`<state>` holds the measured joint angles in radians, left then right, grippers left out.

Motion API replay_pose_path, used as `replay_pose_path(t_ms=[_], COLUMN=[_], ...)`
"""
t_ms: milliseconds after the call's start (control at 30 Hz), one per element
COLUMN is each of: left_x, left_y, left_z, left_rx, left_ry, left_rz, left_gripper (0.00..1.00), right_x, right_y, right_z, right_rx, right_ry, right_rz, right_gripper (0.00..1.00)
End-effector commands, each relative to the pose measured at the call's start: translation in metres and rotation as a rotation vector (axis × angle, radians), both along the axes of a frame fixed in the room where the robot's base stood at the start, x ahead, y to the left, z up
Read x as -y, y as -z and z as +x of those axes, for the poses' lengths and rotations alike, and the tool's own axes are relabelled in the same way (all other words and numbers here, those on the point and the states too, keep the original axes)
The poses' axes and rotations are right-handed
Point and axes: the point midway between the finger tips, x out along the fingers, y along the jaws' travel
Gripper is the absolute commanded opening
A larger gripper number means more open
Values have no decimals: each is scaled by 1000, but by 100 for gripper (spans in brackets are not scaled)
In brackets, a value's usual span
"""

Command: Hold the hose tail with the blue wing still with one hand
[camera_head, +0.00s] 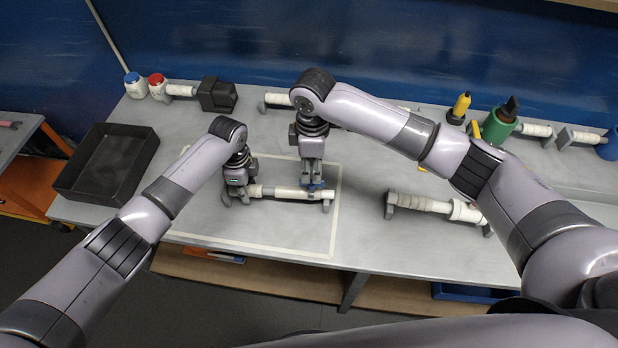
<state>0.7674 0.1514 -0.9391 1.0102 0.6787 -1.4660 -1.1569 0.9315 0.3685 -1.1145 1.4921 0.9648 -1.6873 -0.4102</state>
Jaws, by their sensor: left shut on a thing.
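A white hose piece (285,192) lies level across a low grey stand (327,200) inside a pale outlined area. A small blue part (316,186), seemingly the blue wing, shows toward its right end, partly covered by my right fingers. My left gripper (238,194) points down and is shut on the left end of the hose piece; its fingers hide that end. My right gripper (313,182) points down with its fingertips at the blue part. Whether they grip it, I cannot tell.
A black tray (110,165) stands at the left. Another white pipe piece on grey stands (425,204) lies to the right. Capped bottles (136,85), a black block (217,95), a green bottle (497,125) and a yellow bottle (461,104) line the back. The outlined area's front is clear.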

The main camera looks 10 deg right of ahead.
Motion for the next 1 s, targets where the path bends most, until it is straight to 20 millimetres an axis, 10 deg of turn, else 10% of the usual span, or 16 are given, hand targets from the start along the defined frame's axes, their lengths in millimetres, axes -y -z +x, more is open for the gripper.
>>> replay_pose_path(t_ms=[300, 700, 733, 1000], left_x=[0, 0, 0, 0], left_y=[0, 0, 0, 0], left_z=[0, 0, 0, 0], left_rx=[-1, -1, -1, 0], left_ry=[0, 0, 0, 0], left_rz=[0, 0, 0, 0], left_gripper=[0, 0, 27, 45], right_x=[0, 0, 0, 0], right_y=[-58, -70, -70, -69], right_z=[0, 0, 0, 0], right_rx=[1, 0, 0, 0], right_ry=[0, 0, 0, 0], right_rz=[1, 0, 0, 0], right_gripper=[31, 31, 31, 31])
